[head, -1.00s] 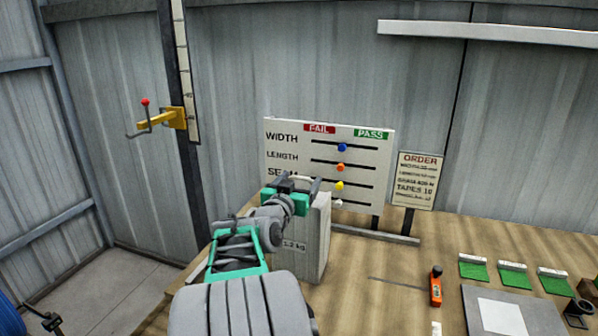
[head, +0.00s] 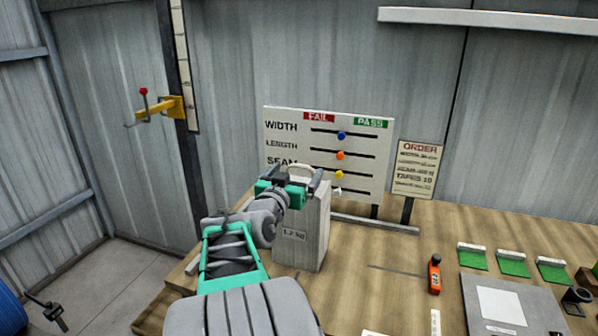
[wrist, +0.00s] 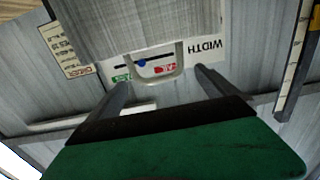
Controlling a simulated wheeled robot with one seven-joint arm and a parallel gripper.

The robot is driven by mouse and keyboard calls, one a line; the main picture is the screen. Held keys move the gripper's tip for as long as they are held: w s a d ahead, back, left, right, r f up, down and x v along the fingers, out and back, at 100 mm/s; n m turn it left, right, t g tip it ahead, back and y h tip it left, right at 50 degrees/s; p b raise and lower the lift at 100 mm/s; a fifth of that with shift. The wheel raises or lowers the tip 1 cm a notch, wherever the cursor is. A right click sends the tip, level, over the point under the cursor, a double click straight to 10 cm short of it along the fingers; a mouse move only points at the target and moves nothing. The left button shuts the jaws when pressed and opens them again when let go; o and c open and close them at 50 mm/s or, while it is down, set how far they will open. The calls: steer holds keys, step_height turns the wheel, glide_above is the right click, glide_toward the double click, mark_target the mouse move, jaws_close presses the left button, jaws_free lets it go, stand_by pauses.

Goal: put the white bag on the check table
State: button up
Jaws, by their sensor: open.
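A pale grey-white upright block (head: 305,240), labelled 1.2 kg and with a loop handle on top, stands on the wooden table (head: 370,300). I cannot tell whether it is the white bag. My gripper (head: 298,178) is open at its top. In the wrist view the pale handle (wrist: 157,68) lies between the two spread dark fingers of my gripper (wrist: 162,78), with no visible grip on it. A white sheet (head: 502,306) lies on a grey plate at the right. No table is marked as the check table.
A board (head: 380,150) with FAIL and PASS labels and coloured sliders stands behind the block, with an order sign (head: 415,170) beside it. An orange device (head: 434,274) and several green-and-white pieces (head: 513,262) lie right. A yellow lever (head: 160,110) is on the wall post.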

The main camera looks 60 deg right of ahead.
steer(key=s+a+b, duration=0.2)
steer(key=a, duration=0.7)
steer(key=w+a+f+n+t+y, duration=0.2)
steer(key=w+a+f+n+y, duration=0.2)
steer(key=w+a+f+y, duration=0.45)
steer(key=w+a+f+n+t+y, duration=0.2)
steer(key=w+a+f+n+y, duration=0.25)
steer(key=a+f, duration=0.75)
steer(key=s+a+f+n+g+y, duration=0.1)
steer(key=s+a+n+g+y, duration=0.1)
steer(key=a, duration=0.9)
steer(key=s+a+f+n+g+y, duration=0.1)
steer(key=s+a+n, duration=0.4)
steer(key=a, duration=0.6)
steer(key=shift+s+f+n+g+y, duration=0.2)
steer(key=shift+f+n+g+y, duration=0.25)
steer(key=shift+y, duration=0.45)
steer(key=shift+d+r, duration=0.1)
